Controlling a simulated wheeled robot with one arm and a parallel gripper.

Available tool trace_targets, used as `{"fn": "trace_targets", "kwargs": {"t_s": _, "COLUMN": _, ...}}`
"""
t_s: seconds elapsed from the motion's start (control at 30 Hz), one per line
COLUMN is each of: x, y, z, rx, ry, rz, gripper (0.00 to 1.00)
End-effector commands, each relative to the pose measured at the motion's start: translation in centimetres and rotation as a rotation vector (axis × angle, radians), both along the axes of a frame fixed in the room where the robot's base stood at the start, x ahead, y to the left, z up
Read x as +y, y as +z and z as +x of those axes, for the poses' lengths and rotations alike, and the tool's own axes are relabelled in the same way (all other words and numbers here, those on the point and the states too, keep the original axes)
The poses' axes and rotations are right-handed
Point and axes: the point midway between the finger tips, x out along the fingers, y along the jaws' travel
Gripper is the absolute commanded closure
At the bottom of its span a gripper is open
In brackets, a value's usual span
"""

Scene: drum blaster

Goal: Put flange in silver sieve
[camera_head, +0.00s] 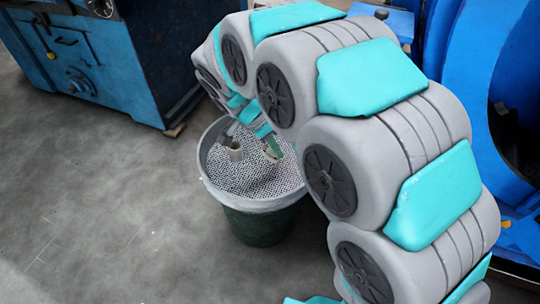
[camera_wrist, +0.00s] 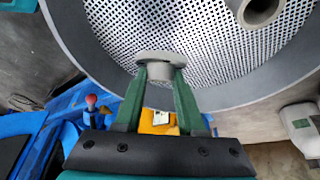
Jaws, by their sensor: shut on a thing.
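My gripper (camera_wrist: 160,76) is shut on a grey flange (camera_wrist: 160,57), a round disc with a short hub, held between its green fingertips. In the wrist view the flange appears in front of the silver sieve (camera_wrist: 205,45), over its perforated floor near the rim. In the head view the sieve (camera_head: 235,181) is a round perforated pan with a grey rim, and my gripper (camera_head: 269,150) is over its far right part. The held flange is hard to make out there. Its exact height above the mesh cannot be told.
A grey tubular part (camera_head: 236,151) is in the sieve, left of my gripper; it also shows in the wrist view (camera_wrist: 258,10). The sieve sits on a dark green drum (camera_head: 262,226). A blue machine (camera_head: 95,60) stands at the back left. The floor at left is clear.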

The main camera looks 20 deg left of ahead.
Motion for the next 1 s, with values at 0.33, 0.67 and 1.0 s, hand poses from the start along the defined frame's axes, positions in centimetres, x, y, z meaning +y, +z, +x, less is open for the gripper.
{"fn": "trace_targets", "kwargs": {"t_s": 0.33, "x": -0.1, "y": -3.7, "z": -0.1, "rx": 0.004, "ry": 0.0, "rz": -0.003, "gripper": 1.0}}
{"fn": "trace_targets", "kwargs": {"t_s": 0.67, "x": 0.0, "y": -4.1, "z": 0.0, "rx": 0.0, "ry": -0.001, "rz": 0.002, "gripper": 1.0}}
{"fn": "trace_targets", "kwargs": {"t_s": 1.0, "x": 0.0, "y": -4.2, "z": 0.0, "rx": 0.0, "ry": -0.001, "rz": 0.002, "gripper": 0.31}}
